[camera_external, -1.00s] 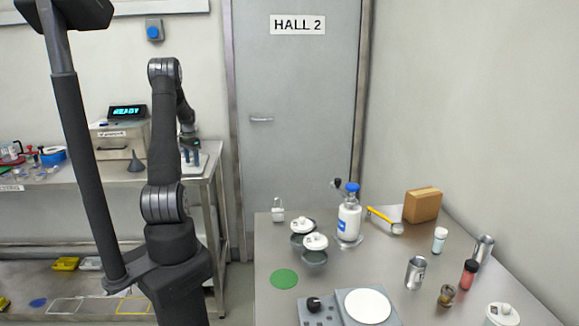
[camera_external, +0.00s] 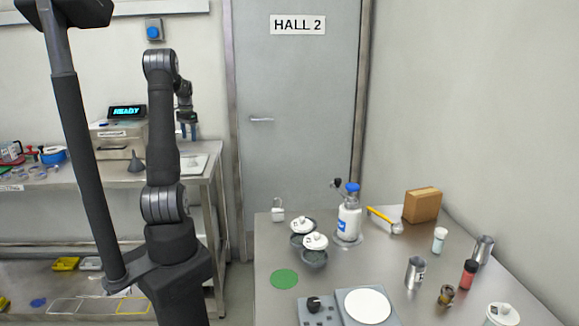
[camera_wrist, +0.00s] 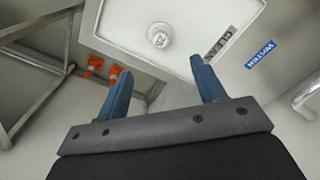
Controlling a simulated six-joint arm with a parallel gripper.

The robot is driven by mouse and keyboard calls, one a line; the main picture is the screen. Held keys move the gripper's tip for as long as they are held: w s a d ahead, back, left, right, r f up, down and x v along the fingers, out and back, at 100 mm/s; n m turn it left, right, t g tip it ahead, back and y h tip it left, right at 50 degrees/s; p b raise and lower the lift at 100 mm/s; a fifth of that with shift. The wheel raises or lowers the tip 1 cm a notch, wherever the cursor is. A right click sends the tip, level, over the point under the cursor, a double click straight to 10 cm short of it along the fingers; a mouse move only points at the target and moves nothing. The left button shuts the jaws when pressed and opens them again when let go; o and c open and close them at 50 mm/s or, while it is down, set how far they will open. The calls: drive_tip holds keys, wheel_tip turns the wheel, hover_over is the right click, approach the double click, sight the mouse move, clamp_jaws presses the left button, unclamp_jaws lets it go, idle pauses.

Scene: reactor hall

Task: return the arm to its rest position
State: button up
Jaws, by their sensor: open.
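My gripper (camera_external: 189,131) hangs at the end of my raised arm, to the left of the door, above the left bench. In the wrist view its two blue fingers (camera_wrist: 163,92) stand wide apart with nothing between them. In the external view a pale tray (camera_external: 192,166) lies on the bench below my gripper.
The left bench (camera_external: 205,190) holds a beige device with a "READY" display (camera_external: 127,113) and a grey funnel (camera_external: 136,162). The right table (camera_external: 330,275) holds lidded bowls, a bottle (camera_external: 349,222), a cardboard box (camera_external: 422,205) and a hotplate. Orange cones (camera_wrist: 92,66) show in the wrist view.

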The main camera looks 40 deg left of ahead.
drive_tip(key=shift+f, duration=0.1)
drive_tip(key=shift+f, duration=4.05)
drive_tip(key=shift+f, duration=0.1)
